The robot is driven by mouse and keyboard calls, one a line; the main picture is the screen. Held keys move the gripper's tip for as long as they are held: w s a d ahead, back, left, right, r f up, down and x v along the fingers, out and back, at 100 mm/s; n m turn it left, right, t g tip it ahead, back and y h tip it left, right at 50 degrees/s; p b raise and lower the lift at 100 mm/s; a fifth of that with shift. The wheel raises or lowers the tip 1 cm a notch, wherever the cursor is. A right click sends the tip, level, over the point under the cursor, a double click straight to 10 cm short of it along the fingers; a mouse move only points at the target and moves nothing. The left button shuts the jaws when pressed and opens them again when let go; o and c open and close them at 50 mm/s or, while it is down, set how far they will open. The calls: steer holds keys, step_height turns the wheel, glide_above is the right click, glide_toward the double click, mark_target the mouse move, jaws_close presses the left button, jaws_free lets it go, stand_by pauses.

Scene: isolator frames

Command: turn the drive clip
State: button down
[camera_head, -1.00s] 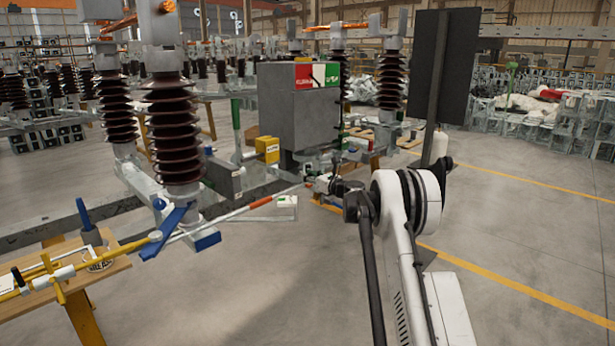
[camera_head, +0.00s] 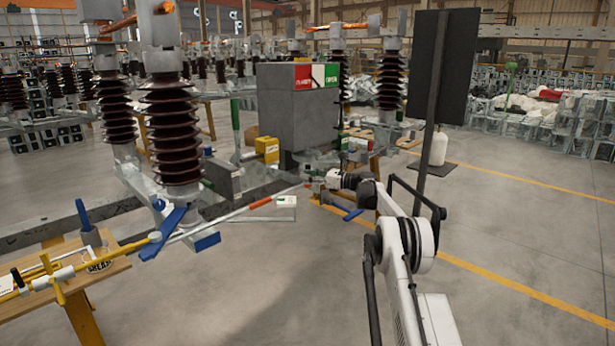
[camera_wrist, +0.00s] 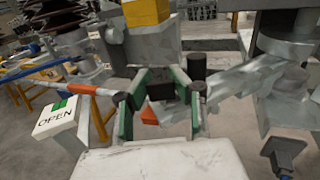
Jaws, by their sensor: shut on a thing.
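My gripper (camera_wrist: 161,80) has green-sided fingers and reaches the foot of the grey drive cabinet (camera_head: 298,110). In the wrist view its tips close around a small dark piece (camera_wrist: 159,93), which I take to be the drive clip; the fingers partly hide it. An orange piece (camera_wrist: 151,115) shows just below, between the fingers. A long rod with red-orange and white bands (camera_head: 260,202) runs from the left toward the gripper; in the wrist view its end passes close to the left finger, and I cannot tell whether they touch. In the head view my gripper (camera_head: 314,181) is small and the clip cannot be made out.
A white box marked OPEN (camera_wrist: 56,117) lies left of the gripper. A yellow block (camera_wrist: 146,12) is above it. Brown insulators (camera_head: 172,130) stand at the left. A dark panel on a post (camera_head: 440,66) stands right of my arm. Open floor lies at front and right.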

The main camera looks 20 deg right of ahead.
stand_by(0.5)
steer(key=c, duration=1.4)
jaws_free()
steer(key=shift+v, duration=4)
steer(key=shift+c, duration=0.2)
